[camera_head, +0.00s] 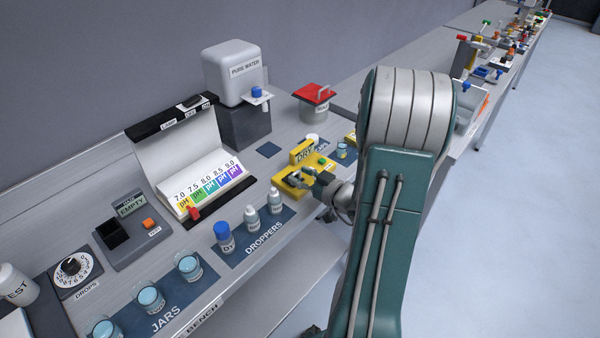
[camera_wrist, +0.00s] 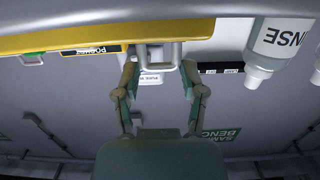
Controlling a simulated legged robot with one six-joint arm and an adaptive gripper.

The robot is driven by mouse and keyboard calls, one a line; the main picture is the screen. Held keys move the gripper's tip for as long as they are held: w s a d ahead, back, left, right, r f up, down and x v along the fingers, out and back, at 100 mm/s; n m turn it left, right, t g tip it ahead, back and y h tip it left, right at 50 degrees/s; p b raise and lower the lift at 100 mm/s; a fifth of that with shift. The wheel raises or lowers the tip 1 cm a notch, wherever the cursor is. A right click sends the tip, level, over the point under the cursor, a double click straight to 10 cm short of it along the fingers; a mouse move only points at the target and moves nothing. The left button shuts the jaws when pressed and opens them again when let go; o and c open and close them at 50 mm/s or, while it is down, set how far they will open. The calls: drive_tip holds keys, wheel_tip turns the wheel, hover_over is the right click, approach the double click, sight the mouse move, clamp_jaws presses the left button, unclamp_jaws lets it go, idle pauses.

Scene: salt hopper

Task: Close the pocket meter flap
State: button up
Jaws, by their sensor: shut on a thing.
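The yellow pocket meter (camera_head: 287,190) sits on the bench to the right of the droppers, with a raised yellow part marked DRY at its back. My gripper (camera_head: 309,179) reaches in from the right at its front part and hides some of it. In the wrist view the yellow body (camera_wrist: 60,40) crosses the top, with a dark label on its edge. A grey handle (camera_wrist: 170,53) hangs from that edge between the fingertips of my gripper (camera_wrist: 160,70), which is shut on it. I cannot tell the flap's exact angle.
Dropper bottles (camera_head: 251,217) stand in a row close to the left of the meter; one bottle (camera_wrist: 265,45) shows near my right finger in the wrist view. A red-lidded container (camera_head: 313,98) and the water dispenser (camera_head: 231,70) stand behind. A pH chart stand (camera_head: 180,145) is further left.

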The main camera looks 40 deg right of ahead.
drive_tip(key=shift+f+t, duration=0.15)
drive_tip(key=shift+t, duration=0.15)
drive_tip(key=o, duration=0.9)
drive_tip(key=shift+s, duration=0.1)
drive_tip(key=s, duration=0.4)
drive_tip(key=s+d, duration=0.1)
drive_tip(key=s, duration=0.6)
drive_tip(key=shift+s+d+r, duration=0.3)
drive_tip(key=shift+d, duration=0.05)
